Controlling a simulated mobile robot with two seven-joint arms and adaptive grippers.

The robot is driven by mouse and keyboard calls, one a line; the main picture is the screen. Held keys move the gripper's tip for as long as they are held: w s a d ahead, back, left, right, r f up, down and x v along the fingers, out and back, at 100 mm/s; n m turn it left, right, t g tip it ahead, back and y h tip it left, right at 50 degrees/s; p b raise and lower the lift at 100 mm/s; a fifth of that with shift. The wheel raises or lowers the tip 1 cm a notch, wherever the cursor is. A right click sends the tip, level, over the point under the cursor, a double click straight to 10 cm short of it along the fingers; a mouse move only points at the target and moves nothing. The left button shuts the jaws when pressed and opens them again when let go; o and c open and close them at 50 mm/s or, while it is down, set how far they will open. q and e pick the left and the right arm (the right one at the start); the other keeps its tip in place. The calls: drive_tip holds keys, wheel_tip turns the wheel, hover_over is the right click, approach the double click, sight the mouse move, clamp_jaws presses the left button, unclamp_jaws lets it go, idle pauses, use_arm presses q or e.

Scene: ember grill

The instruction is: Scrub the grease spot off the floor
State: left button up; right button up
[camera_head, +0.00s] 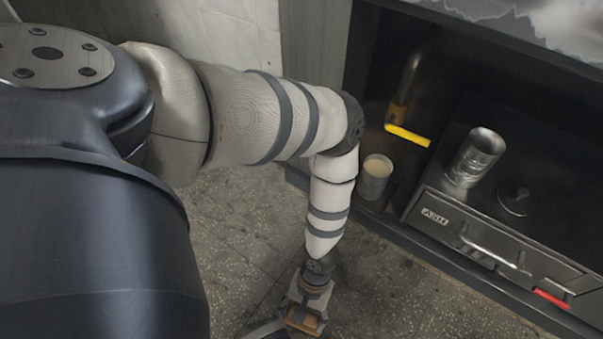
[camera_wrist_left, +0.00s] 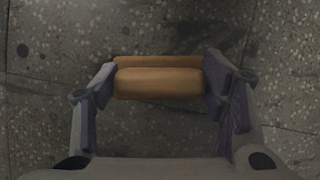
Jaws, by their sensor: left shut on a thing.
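My left gripper (camera_head: 304,306) is low over the speckled floor at the bottom of the head view. In the left wrist view my left gripper (camera_wrist_left: 160,85) is shut on a tan-orange block (camera_wrist_left: 158,84), held crosswise between the fingers. The block also shows in the head view (camera_head: 302,320). I cannot tell whether it touches the floor. The floor (camera_wrist_left: 60,110) has a dark smudge (camera_wrist_left: 232,32) past the block to the upper right and a small dark mark (camera_wrist_left: 22,50) at the left. I cannot tell which is grease. My right gripper is out of view.
A dark cabinet with a grill unit (camera_head: 434,216) stands at the right. In it are a metal cup (camera_head: 474,158), a pale-filled pot (camera_head: 375,176), a yellow-edged tool (camera_head: 408,136) and a small round lid (camera_head: 514,199). Open floor (camera_head: 235,225) lies left of the cabinet.

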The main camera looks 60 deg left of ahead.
use_arm(q)
drive_tip(key=shift+r+p, duration=1.5)
drive_tip(key=shift+r, duration=0.95)
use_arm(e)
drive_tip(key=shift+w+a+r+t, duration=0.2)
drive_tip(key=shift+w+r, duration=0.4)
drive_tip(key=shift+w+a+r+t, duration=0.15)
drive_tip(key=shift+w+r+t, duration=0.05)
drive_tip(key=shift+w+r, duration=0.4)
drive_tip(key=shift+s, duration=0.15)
